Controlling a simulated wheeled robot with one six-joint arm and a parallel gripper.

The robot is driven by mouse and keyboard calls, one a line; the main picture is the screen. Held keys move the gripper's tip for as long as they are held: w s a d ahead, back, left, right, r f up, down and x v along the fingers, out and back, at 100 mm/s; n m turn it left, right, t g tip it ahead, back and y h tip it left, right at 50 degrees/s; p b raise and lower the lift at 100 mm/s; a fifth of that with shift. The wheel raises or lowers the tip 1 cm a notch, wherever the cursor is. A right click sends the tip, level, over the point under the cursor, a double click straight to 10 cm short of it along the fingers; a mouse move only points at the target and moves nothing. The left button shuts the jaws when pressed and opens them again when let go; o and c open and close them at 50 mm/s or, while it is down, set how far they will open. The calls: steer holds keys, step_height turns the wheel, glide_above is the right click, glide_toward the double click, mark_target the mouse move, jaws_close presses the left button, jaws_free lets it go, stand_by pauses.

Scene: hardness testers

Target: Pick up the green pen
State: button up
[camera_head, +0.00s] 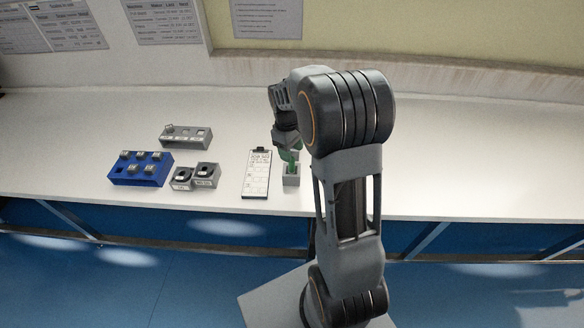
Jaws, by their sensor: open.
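The green pen (292,165) stands upright in a small grey holder (291,181) on the white table, just right of the clipboard. Only a short green part shows above the holder. My gripper (287,154) reaches down from above, at the pen's upper end. Its jaws are open, small and dark in this view, and partly hidden. I cannot tell if they touch the pen or stand on both sides of it.
A clipboard (257,174) lies left of the holder. Farther left are a blue block (127,182) with several samples, a grey tray (186,144) and two small grey boxes (206,182). My arm hides part of the table to the right; beyond it the table (460,160) is clear.

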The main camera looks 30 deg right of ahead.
mark_target(292, 165)
steer(key=shift+s+f, duration=0.15)
steer(key=shift+f, duration=1.55)
steer(key=shift+s+f, duration=0.1)
steer(key=shift+f, duration=1.6)
jaws_close()
steer(key=shift+r, duration=0.1)
